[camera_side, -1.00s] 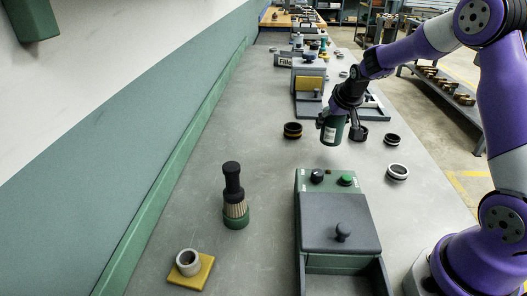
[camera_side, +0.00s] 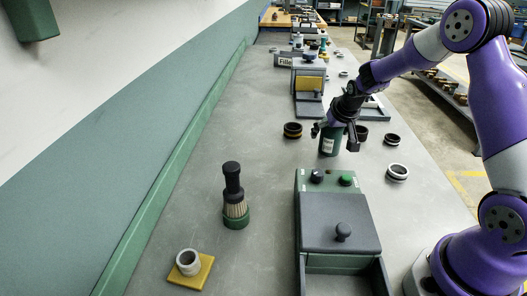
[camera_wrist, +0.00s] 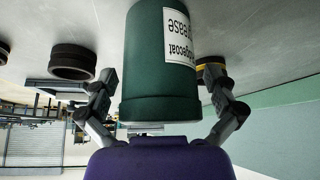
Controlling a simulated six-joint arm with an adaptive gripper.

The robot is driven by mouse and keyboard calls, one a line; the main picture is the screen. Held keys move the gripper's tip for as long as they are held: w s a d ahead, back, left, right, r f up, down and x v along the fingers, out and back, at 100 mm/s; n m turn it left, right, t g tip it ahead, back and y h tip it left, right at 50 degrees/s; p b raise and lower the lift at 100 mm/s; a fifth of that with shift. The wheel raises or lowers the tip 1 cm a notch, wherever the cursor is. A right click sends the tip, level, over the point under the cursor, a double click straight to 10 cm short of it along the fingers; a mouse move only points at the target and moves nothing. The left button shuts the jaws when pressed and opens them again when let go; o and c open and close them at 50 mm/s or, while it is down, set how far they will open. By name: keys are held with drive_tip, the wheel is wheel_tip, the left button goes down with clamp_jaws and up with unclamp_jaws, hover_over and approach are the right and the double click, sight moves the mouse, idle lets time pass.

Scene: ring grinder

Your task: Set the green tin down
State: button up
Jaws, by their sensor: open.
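The green tin (camera_side: 328,142) stands upright on the grey bench, behind the green machine. In the wrist view the tin (camera_wrist: 160,65) is dark green with a white label, partly readable as "grease". My gripper (camera_side: 337,135) is around the tin, with one finger on each side. In the wrist view the fingers of my gripper (camera_wrist: 160,98) are spread, and gaps show between them and the tin. The gripper is open. Part of the tin's upper end is hidden by the gripper in the side view.
A black ring with a yellow band (camera_side: 292,130) lies left of the tin. A dark ring (camera_side: 392,140) and a white-banded ring (camera_side: 397,172) lie to the right. The green machine (camera_side: 340,235) stands in front, and a brush (camera_side: 235,195) stands left. The bench between brush and tin is clear.

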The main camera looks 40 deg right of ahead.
drive_tip(key=shift+r, duration=0.3)
drive_tip(key=v, duration=1.1)
drive_tip(key=s+a+r+n+y, duration=0.3)
drive_tip(key=s+a+n, duration=0.3)
drive_tip(key=s+a, duration=0.9)
drive_tip(key=shift+a+r, duration=0.5)
drive_tip(key=shift+r, duration=0.1)
